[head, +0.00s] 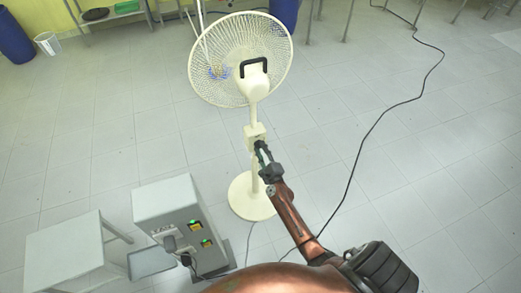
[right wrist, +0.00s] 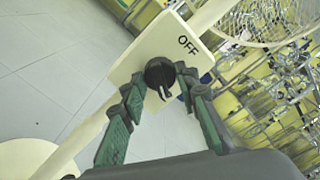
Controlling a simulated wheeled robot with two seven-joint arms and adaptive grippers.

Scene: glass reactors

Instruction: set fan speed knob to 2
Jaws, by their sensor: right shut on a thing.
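The cream pedestal fan (head: 253,88) stands upright on a round base (head: 250,197) on the floor. Its square control box (head: 254,132) is on the pole. In the right wrist view the control panel (right wrist: 140,58) is tilted, with "OFF" printed above a black round knob (right wrist: 159,73). A light mark shows at the lower edge of the knob; I cannot tell which setting it marks. My right gripper (head: 262,152) is at the box. In the right wrist view its green-grey fingers (right wrist: 160,88) are on both sides of the knob, shut on it. My left gripper is not in view.
A grey cabinet (head: 165,200) with lit green and yellow switches stands left of the fan. A grey table (head: 65,245) is further left. A black cable (head: 362,140) crosses the floor on the right. Blue barrels and a white bin (head: 47,43) are at the back.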

